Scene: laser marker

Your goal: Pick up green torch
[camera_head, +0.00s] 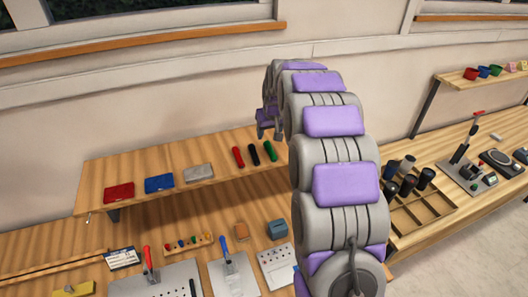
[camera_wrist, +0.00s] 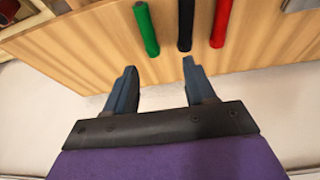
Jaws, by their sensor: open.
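The green torch (camera_head: 270,151) lies on the raised wooden shelf, at the right end of a row with a black torch (camera_head: 254,154) and a red torch (camera_head: 238,157). In the wrist view the green torch (camera_wrist: 147,28) is left of the black torch (camera_wrist: 186,25) and the red torch (camera_wrist: 221,22). My gripper (camera_wrist: 158,75) is open and empty, its two fingers apart, near the shelf edge and short of the torches. In the head view the gripper (camera_head: 268,125) is small and partly hidden behind my arm.
The wooden shelf (camera_head: 225,180) also holds a red box (camera_head: 119,192), a blue box (camera_head: 159,183) and a grey box (camera_head: 198,173). Below it, the workbench carries tools and trays. A wooden divided tray (camera_head: 422,214) with dark cylinders is at the right. A wall stands behind the shelf.

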